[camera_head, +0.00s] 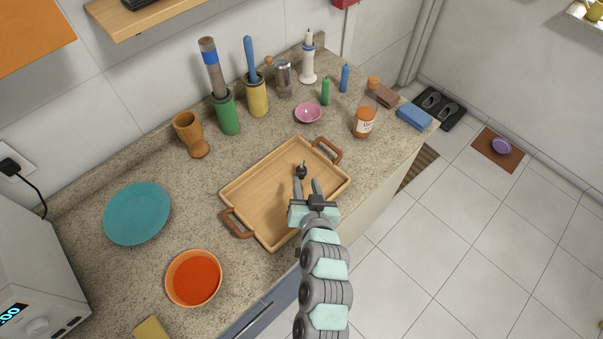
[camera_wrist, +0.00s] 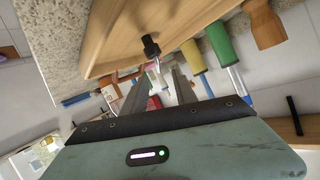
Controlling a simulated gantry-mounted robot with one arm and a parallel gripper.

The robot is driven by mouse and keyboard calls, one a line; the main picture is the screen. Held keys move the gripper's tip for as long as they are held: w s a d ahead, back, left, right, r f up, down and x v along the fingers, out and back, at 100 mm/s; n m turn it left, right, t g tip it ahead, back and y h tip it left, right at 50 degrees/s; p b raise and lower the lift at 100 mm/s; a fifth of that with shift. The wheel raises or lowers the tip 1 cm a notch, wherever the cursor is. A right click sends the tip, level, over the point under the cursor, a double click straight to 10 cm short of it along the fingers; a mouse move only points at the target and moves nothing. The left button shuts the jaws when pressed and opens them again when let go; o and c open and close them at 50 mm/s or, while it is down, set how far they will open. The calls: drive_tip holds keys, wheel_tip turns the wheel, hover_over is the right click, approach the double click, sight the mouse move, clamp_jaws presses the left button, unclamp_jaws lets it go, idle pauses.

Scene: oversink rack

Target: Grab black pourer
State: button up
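The black pourer (camera_head: 301,171) is a small black stopper with a thin metallic spout. It stands on the wooden tray (camera_head: 262,196), near the tray's middle right. In the wrist view the pourer (camera_wrist: 151,46) is just beyond the fingertips, its spout pointing down in that picture. My gripper (camera_head: 306,184) reaches over the tray's front edge, its fingers spread apart and empty. The fingers also show spread in the wrist view (camera_wrist: 160,76). The pourer looks close to the fingertips but not between them; I cannot tell the exact gap.
The tray has handles at both ends (camera_head: 237,224). A teal plate (camera_head: 137,213) and an orange bowl (camera_head: 193,278) are to its left. A pink bowl (camera_head: 308,113), a jar (camera_head: 364,119) and utensil holders (camera_head: 228,114) stand behind. The tray is otherwise bare.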

sight(303, 166)
drive_tip(key=x, duration=0.4)
drive_tip(key=shift+r, duration=0.15)
drive_tip(key=shift+p+x, duration=0.3)
drive_tip(key=shift+x, duration=2.5)
drive_tip(key=shift+w+d+f, duration=0.15)
drive_tip(key=shift+w+f, duration=0.05)
drive_tip(key=shift+w, duration=0.1)
drive_tip(key=shift+s, duration=0.1)
drive_tip(key=shift+c, duration=0.2)
clamp_jaws()
drive_tip(key=shift+f, duration=0.1)
